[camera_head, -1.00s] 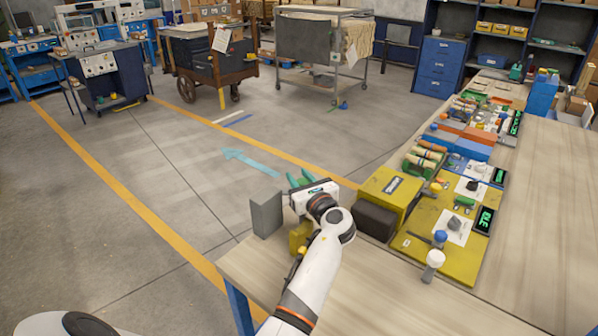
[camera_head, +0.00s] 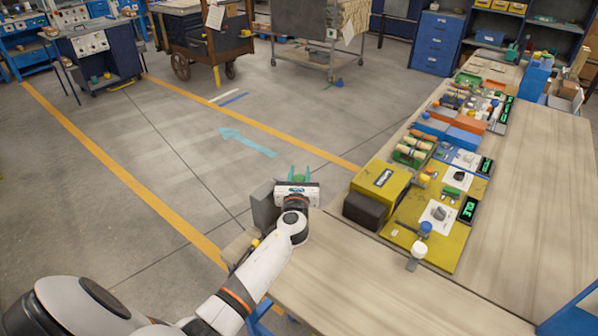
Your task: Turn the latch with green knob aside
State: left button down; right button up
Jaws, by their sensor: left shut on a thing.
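My left gripper (camera_head: 300,175) shows near the far left edge of the workbench, with its teal fingers pointing away from the camera. It is shut on the green knob (camera_head: 300,179), which shows only as a small green patch between the fingers. The latch itself is hidden behind the white gripper body, so I cannot tell its angle. A grey upright block (camera_head: 265,207) stands directly left of the gripper. My right gripper is not in view.
A yellow box (camera_head: 386,183) with a dark block (camera_head: 364,211) in front stands right of the gripper. A yellow board (camera_head: 447,246) with knobs and a display lies further right. The bench's right side (camera_head: 540,190) is clear.

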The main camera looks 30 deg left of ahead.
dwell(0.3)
pick_arm(q)
jog(key=c, duration=1)
grip_release()
jog(key=shift+w, duration=0.1)
jog(key=shift+c, duration=0.2)
jog(key=b+v, duration=0.1)
jog(key=v, duration=1.1)
